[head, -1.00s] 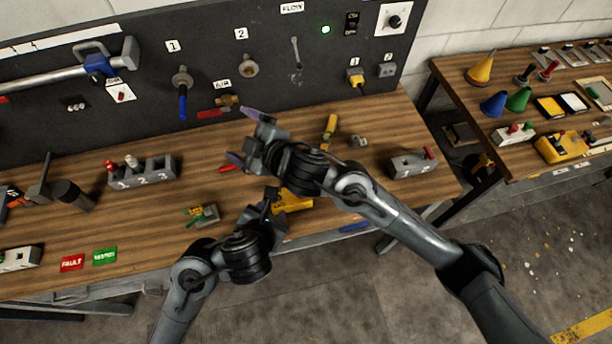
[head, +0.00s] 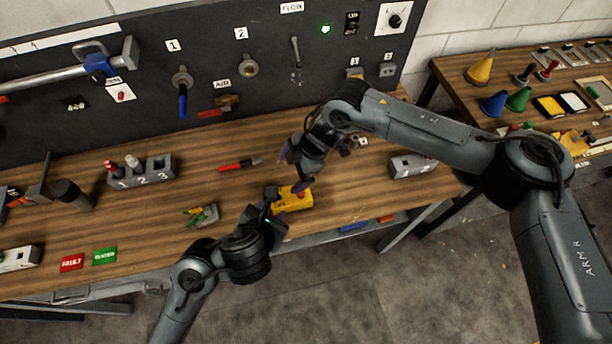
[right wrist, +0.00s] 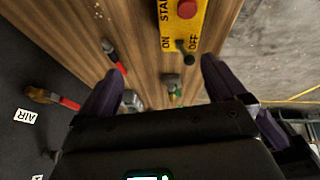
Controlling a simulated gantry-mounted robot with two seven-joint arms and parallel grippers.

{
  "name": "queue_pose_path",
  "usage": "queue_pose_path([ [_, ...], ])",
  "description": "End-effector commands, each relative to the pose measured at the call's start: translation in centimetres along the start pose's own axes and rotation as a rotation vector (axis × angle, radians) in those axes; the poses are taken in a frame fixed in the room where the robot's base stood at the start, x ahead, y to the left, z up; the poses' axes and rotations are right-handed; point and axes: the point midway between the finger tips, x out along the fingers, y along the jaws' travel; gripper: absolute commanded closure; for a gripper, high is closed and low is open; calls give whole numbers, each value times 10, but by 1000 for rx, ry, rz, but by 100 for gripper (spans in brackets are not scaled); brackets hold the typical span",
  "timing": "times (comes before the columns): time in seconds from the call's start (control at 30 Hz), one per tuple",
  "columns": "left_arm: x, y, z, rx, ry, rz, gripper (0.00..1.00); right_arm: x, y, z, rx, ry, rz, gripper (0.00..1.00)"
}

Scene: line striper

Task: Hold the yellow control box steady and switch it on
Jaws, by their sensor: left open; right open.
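The yellow control box (head: 292,200) lies on the bench near its front edge, with a red button on top. In the right wrist view the box (right wrist: 208,18) shows at the top, with START, ON and OFF lettering and a small black lever (right wrist: 186,52) beside ON and OFF. The lever's exact setting is hard to tell. My left gripper (head: 270,208) is open at the box's left end; whether it touches is unclear. My right gripper (head: 292,170) is open and empty, above and just behind the box. Its two fingers also frame the right wrist view (right wrist: 160,88).
A red-handled tool (head: 240,164) lies behind the box. A small green-and-yellow part (head: 201,215) lies to its left. A grey numbered block (head: 142,172) stands further left, and a grey box (head: 411,166) sits right. The dark panel (head: 140,60) rises behind the bench.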

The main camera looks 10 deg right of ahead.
Motion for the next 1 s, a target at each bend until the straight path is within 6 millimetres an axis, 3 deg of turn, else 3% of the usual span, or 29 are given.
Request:
queue_pose_path([
  [0.1, 0, 0, 0, 0, 0, 0, 57, 2, -16, 20, 81, -27, -58, 2],
  [0.3, 0, 0, 0, 0, 0, 0, 57, 10, -28, 32, 138, -46, -101, 2],
  [1.0, 0, 0, 0, 0, 0, 0, 57, 100, -38, 35, 138, -47, -100, 2],
])
